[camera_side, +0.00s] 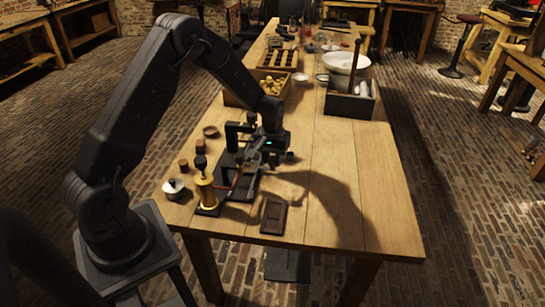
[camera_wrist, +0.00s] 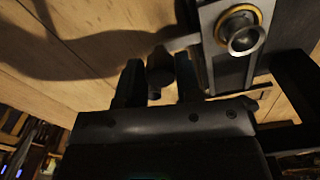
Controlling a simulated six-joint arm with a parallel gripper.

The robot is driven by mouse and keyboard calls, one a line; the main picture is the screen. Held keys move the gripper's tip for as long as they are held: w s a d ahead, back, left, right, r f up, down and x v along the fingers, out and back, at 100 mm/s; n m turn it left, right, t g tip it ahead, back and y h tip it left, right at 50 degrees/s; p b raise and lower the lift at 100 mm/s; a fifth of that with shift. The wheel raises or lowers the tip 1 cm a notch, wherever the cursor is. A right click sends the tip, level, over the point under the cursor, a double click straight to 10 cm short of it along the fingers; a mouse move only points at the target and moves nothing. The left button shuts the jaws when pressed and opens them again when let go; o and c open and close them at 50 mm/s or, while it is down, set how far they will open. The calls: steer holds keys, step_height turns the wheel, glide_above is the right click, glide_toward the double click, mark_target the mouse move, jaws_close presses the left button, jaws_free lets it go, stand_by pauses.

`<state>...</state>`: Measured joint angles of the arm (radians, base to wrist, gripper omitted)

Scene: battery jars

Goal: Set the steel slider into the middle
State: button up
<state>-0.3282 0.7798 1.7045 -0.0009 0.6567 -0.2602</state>
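In the side view my gripper (camera_side: 270,158) is low over the near part of the table, at a dark apparatus (camera_side: 238,187) with a brass column (camera_side: 206,192). In the wrist view a dark rounded knob (camera_wrist: 160,68) sits between the two fingers of my gripper (camera_wrist: 158,82), close to both; I cannot tell whether they press on it. A pale metal arm (camera_wrist: 183,43) runs from the knob towards a dark, light-edged block (camera_wrist: 228,65) carrying a brass-rimmed round fitting (camera_wrist: 241,32). I cannot clearly make out the steel slider in the side view; my gripper covers part of the apparatus.
A dark shallow wooden tray (camera_side: 273,215) lies in front of the apparatus. A small lidded jar (camera_side: 173,188) and small brown pieces (camera_side: 200,146) stand left. Behind are a wooden box (camera_side: 242,100) and a dark crate (camera_side: 350,104).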

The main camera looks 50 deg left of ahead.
steer(key=o, duration=0.4)
steer(key=shift+r, duration=0.1)
step_height(320, 180, up, 14)
steer(key=shift+f, duration=0.2)
stand_by(0.4)
steer(key=s+d+r+m+t, duration=0.3)
steer(key=s+d+r, duration=0.7)
steer(key=s+r, duration=0.15)
steer(key=s+d+r+m+t, duration=0.1)
steer(key=s+d+m, duration=0.1)
steer(key=s, duration=0.4)
steer(key=s+d+r+m+t, duration=0.1)
steer(key=s+d, duration=0.2)
steer(key=s, duration=0.4)
steer(key=shift+s+m+t, duration=0.3)
steer(key=shift+m, duration=0.1)
